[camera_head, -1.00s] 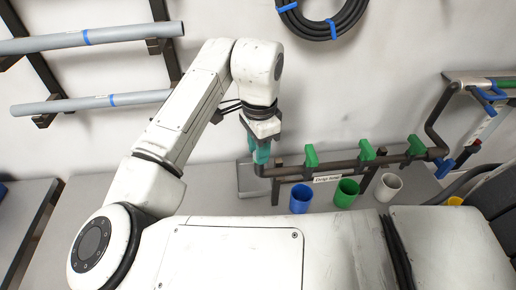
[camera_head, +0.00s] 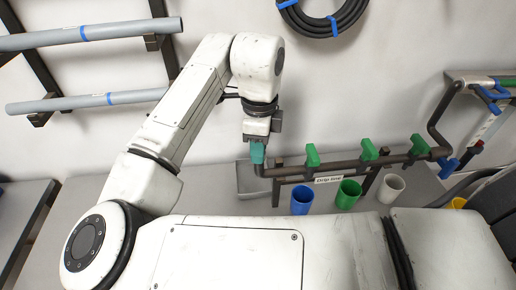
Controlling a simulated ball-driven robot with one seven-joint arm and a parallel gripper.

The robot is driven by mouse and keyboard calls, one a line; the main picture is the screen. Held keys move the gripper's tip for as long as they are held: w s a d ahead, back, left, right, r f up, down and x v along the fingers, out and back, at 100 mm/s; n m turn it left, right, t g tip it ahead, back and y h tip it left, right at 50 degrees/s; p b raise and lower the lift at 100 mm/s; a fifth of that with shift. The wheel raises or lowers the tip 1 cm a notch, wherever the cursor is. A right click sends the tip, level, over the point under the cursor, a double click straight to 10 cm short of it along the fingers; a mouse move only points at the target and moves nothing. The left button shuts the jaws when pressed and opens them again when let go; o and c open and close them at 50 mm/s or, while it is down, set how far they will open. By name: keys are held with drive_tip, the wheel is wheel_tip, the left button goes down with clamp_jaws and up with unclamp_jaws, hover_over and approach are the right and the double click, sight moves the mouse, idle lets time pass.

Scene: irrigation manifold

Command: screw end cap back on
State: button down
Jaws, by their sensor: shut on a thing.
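The dark manifold pipe (camera_head: 345,166) runs along the bench behind my body, with several green valve handles (camera_head: 312,155) on top. Its left end lies just below my gripper (camera_head: 257,157). My gripper points down with its teal fingers together at that end. The end cap is not clearly visible; the fingers and wrist hide what they hold. I cannot tell whether the cap touches the pipe or is seated on it.
A grey tray (camera_head: 246,188) lies left of the pipe end. Blue (camera_head: 301,201), green (camera_head: 348,194) and white (camera_head: 391,188) cups stand before the manifold. A "Drip loop" label (camera_head: 328,180) hangs below the pipe. Grey pipes (camera_head: 90,35) sit on wall racks at left.

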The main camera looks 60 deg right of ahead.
drive_tip(key=c, duration=1.3)
unclamp_jaws()
drive_tip(key=shift+s+d+r, duration=0.1)
drive_tip(key=shift+s+d, duration=0.1)
drive_tip(key=shift+d, duration=0.1)
drive_tip(key=o, duration=0.3)
drive_tip(key=shift+d, duration=0.15)
drive_tip(key=o, duration=0.5)
drive_tip(key=shift+w+a, duration=0.1)
drive_tip(key=shift+a, duration=0.15)
drive_tip(key=shift+r+p, duration=3.1)
drive_tip(key=shift+r, duration=0.6)
